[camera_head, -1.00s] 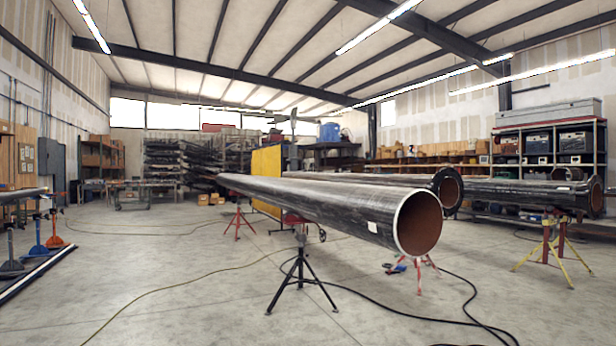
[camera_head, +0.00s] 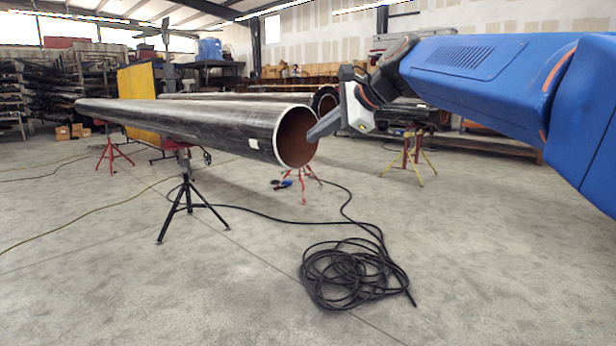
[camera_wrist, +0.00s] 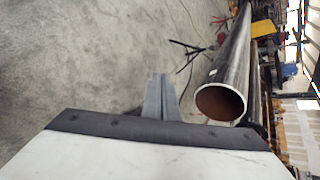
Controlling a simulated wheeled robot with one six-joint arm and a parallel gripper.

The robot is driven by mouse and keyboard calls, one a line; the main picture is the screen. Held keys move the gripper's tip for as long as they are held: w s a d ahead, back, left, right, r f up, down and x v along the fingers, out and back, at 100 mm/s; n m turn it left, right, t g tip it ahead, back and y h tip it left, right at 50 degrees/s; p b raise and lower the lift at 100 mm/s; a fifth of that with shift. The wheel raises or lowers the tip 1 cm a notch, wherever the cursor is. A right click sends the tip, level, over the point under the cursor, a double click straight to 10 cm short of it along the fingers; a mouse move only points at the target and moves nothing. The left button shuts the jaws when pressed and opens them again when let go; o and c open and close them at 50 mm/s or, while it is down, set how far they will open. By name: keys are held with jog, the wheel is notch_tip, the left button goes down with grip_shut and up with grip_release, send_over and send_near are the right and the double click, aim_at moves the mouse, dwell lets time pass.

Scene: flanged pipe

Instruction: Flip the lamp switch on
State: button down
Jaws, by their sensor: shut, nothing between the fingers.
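My gripper (camera_head: 312,135) reaches in from the right in the head view, its fingers together and pointing left. In that picture its fingertips overlap the open end of the large dark pipe (camera_head: 200,118); I cannot tell how far apart they are in depth. In the wrist view the closed grey fingers (camera_wrist: 158,84) show at the middle, with nothing between them. The same pipe (camera_wrist: 228,70) lies to their right, its round open end facing the camera. I see no lamp and no lamp switch in either view.
A black tripod stand (camera_head: 185,195) holds the pipe. A coiled black cable (camera_head: 350,275) lies on the floor. A yellow stand (camera_head: 407,160) and a red stand (camera_head: 303,185) stand behind. A yellow panel (camera_head: 138,92) is at the back left.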

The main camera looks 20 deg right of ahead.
jog(key=w+d+r+m+t+y, duration=0.2)
jog(key=w+r+m, duration=0.3)
jog(key=r, duration=0.6)
jog(key=w+d+r+m+t+y, duration=0.1)
jog(key=w+d+r+m+t, duration=0.1)
jog(key=w+r+m, duration=0.3)
jog(key=w+d+r, duration=0.1)
jog(key=w+r, duration=0.3)
jog(key=r, duration=0.2)
jog(key=shift+w+y, duration=0.25)
jog(key=shift+y, duration=0.15)
